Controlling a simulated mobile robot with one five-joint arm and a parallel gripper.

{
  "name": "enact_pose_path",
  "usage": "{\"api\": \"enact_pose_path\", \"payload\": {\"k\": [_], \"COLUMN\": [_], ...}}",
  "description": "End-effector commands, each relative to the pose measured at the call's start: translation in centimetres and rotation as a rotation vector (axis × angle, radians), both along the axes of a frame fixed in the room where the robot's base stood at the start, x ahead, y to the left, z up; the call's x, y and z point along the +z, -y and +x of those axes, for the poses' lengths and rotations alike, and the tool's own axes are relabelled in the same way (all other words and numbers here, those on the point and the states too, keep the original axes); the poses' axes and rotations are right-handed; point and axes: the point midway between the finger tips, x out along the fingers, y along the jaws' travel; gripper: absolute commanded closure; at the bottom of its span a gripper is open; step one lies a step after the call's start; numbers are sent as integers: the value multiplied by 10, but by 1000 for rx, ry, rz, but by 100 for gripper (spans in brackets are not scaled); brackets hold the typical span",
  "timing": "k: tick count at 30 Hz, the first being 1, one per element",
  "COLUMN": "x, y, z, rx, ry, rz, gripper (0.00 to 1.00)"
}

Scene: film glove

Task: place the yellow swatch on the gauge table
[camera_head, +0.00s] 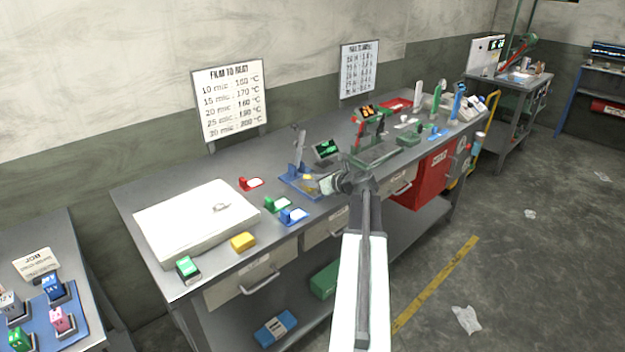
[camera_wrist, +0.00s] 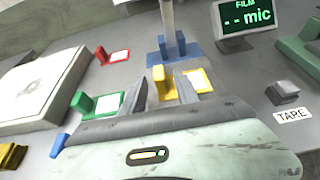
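The yellow swatch (camera_wrist: 199,81), a yellow frame with a pale film window and an upright yellow tab (camera_wrist: 162,83), lies on the blue plate of the gauge table (camera_wrist: 178,50). The gauge's upright post stands just behind it. In the head view the yellow swatch (camera_head: 308,178) is small beside my gripper (camera_head: 322,184). In the wrist view my gripper (camera_wrist: 160,90) is open, its grey fingers on either side of the tab, with a gap showing at the left finger. The right finger hides part of the swatch. The gauge display (camera_wrist: 245,20) reads "-- mic".
Left of the gauge are a red swatch (camera_head: 251,183), a green swatch (camera_head: 277,205) and a blue swatch (camera_head: 293,215). A pale flat box (camera_head: 195,220) and a yellow block (camera_head: 243,242) lie further left. A green device (camera_head: 370,152) stands right.

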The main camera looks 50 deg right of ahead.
Motion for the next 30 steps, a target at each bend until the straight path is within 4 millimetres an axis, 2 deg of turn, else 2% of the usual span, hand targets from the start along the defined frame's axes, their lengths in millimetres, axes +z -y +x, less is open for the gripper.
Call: {"api": "enact_pose_path", "payload": {"k": [1,6,12,17,30], "x": [10,27,39,41,40], "y": [-3,-5,-7,-7,-3], "z": [-13,-54,-88,-97,-101], "rx": [-3,-4,-3,-2,-9], "ry": [0,0,0,0,0], "rz": [1,-1,0,0,0], "gripper": [63,63,63,63,63]}}
